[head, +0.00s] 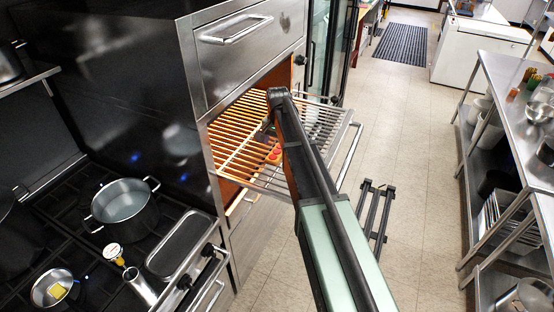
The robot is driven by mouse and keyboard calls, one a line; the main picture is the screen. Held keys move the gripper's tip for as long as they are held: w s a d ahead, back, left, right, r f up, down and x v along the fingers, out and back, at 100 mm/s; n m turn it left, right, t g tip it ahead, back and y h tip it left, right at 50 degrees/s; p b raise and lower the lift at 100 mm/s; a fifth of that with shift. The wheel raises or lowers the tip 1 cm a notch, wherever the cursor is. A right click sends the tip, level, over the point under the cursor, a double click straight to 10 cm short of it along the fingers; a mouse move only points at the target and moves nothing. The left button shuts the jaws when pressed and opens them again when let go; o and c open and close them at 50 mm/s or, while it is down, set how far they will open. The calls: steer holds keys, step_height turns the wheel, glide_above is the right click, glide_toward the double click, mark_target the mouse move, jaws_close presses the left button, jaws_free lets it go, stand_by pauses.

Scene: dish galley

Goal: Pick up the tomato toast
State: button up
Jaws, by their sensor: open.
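A small red and orange piece, apparently the tomato toast (275,154), lies on the wire rack (318,128) of the open oven in the head view. My arm crosses in front of the rack and hides part of it and perhaps part of the toast. My gripper (264,133) is a small dark shape below the arm's bent end, at the oven mouth, above and slightly left of the toast. It looks apart from the toast and holds nothing that I can see. Its fingers are small and partly hidden.
A stove with a steel pot (122,204) and a small pan (52,288) stands at the left. Steel shelving (525,120) lines the right.

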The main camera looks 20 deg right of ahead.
mark_target(277, 152)
step_height(277, 152, down, 5)
steer(key=b, duration=0.3)
steer(key=shift+w+a+b, duration=0.1)
steer(key=shift+w+b, duration=0.05)
steer(key=shift+b, duration=0.25)
steer(key=shift+r, duration=0.25)
steer(key=shift+p, duration=0.3)
steer(key=c, duration=1.1)
